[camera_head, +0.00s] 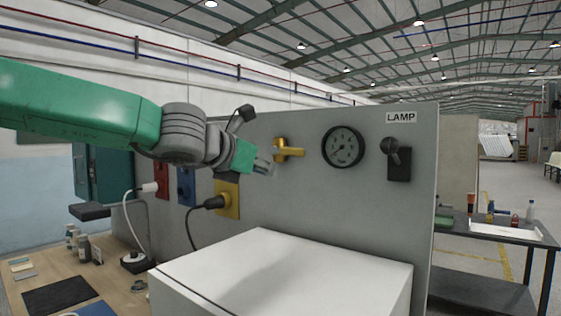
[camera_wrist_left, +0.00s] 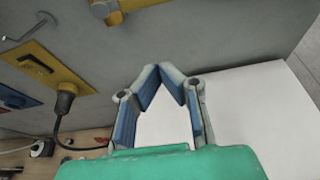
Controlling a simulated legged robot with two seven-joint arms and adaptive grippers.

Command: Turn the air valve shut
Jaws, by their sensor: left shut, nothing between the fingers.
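The air valve (camera_head: 287,149) is a yellow lever handle on the grey panel, left of a round black gauge (camera_head: 342,147). Its handle points right, roughly level. My left gripper (camera_head: 268,167) is just left of and slightly below the valve in the head view; whether it touches cannot be told there. In the left wrist view my left gripper (camera_wrist_left: 172,70) has its fingertips together with nothing between them. The yellow valve (camera_wrist_left: 110,10) is at the top edge of that view, apart from the fingertips and partly cut off. My right gripper is not in view.
A black lamp switch (camera_head: 397,158) sits right of the gauge under a LAMP label. A black plug (camera_head: 214,202) with a cable sits in a yellow socket below my left gripper. A white box (camera_head: 290,270) stands before the panel. A wooden bench (camera_head: 115,275) lies left.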

